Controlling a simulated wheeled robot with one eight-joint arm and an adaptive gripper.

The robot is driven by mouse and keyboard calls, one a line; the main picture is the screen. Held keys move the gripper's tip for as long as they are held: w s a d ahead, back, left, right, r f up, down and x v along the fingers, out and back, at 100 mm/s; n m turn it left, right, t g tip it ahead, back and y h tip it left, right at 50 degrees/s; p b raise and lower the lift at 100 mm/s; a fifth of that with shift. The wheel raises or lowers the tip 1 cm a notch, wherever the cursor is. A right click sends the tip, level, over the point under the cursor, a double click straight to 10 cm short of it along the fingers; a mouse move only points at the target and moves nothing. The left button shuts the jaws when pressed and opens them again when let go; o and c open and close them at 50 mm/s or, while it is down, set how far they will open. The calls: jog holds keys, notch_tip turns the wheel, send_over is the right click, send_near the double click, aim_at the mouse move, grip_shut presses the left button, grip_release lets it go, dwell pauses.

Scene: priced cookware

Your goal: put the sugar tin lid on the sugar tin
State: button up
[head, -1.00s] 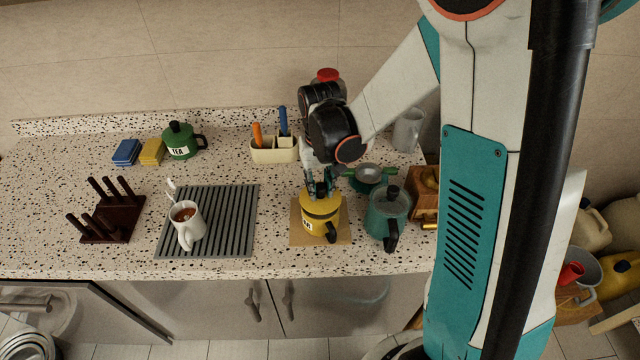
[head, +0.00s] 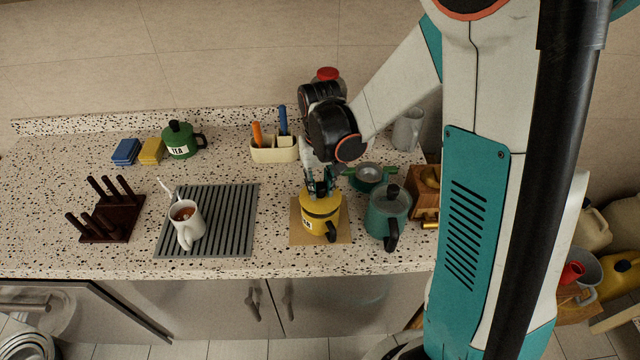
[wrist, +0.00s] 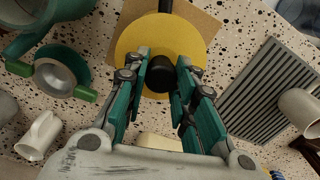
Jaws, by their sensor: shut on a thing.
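The yellow sugar tin (head: 318,224) stands upright on a square brown mat (head: 342,237), its black handle toward the front right. The yellow sugar tin lid (wrist: 136,41) shows as a disc with a black knob in the wrist view. My gripper (head: 321,188) is above the tin, and in the wrist view my gripper (wrist: 163,76) has its fingers on both sides of the knob, shut on it. The lid is over the tin's mouth; I cannot tell whether it touches the rim. The lid hides the tin's opening.
A teal lidded pot (head: 387,217) stands close on the right, with a small green pan (head: 369,176) behind it. A grey ribbed mat (head: 235,222) with a white mug (head: 186,228) lies to the left. A utensil holder (head: 273,150) stands behind.

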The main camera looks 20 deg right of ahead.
aim_at(320, 184)
jog(key=shift+f, duration=0.1)
jog(key=shift+f+b, duration=0.9)
jog(key=shift+b, duration=0.05)
jog(key=shift+f+b, duration=0.4)
jog(key=shift+b, duration=0.15)
dwell(0.9)
jog(key=o, duration=1.7)
jog(key=shift+r, duration=0.1)
notch_tip(320, 184, up, 12)
